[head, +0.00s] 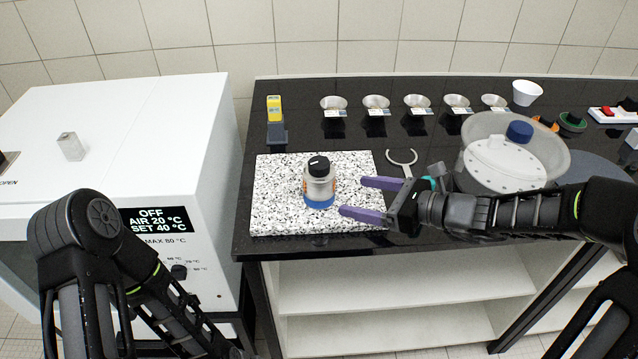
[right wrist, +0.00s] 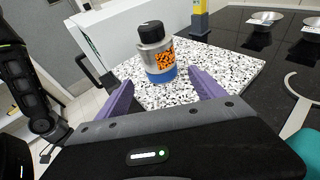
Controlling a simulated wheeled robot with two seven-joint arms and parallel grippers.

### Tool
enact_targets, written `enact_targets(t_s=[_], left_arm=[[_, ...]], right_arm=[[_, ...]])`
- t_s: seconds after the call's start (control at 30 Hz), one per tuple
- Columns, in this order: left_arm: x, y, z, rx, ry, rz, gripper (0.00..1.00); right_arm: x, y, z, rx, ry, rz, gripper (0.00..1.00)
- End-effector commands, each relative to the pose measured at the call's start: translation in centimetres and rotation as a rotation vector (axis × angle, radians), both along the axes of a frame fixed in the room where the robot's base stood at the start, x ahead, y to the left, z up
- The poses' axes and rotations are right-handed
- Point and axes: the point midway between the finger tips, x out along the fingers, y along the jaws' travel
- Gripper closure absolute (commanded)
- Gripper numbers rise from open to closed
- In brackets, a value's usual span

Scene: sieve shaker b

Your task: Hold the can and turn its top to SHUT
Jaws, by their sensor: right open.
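The can (head: 319,187) stands upright on a speckled stone slab (head: 275,222). It has a metal body, a black top (head: 318,166) with a white mark, and a blue base. An orange and black label shows on the can in the right wrist view (right wrist: 157,58). My right gripper (head: 362,197) is open and empty, its purple fingers pointing left toward the can, just to its right. In the right wrist view the can stands ahead between the fingertips (right wrist: 163,88), apart from them. My left arm shows at lower left; its gripper is not in view.
A white oven (head: 130,120) stands to the left. A yellow and grey device (head: 275,120) and several small metal dishes (head: 376,103) are behind the slab. A grey hook-shaped tool (head: 402,160) lies right of the slab. A translucent bowl (head: 545,155) stands behind my right arm.

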Motion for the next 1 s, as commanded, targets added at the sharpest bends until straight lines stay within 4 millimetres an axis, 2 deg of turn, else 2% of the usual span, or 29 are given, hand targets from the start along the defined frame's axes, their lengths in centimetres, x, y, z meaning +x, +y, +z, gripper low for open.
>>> enact_targets(t_s=[0.17, 0.7, 1.0], left_arm=[[0.1, 0.0, -0.7, -0.001, -0.002, 0.000, 0.64], [0.2, 0.0, -4.0, -0.002, -0.006, 0.000, 0.64], [0.2, 0.0, -4.5, -0.002, -0.006, 0.000, 0.64]], right_arm=[[0.7, 1.0, -0.6, 0.000, -0.001, 0.001, 0.21], [4.5, 6.7, -2.8, 0.001, -0.001, 0.002, 0.21], [5.3, 7.8, -2.9, 0.000, 0.000, 0.000, 0.21]])
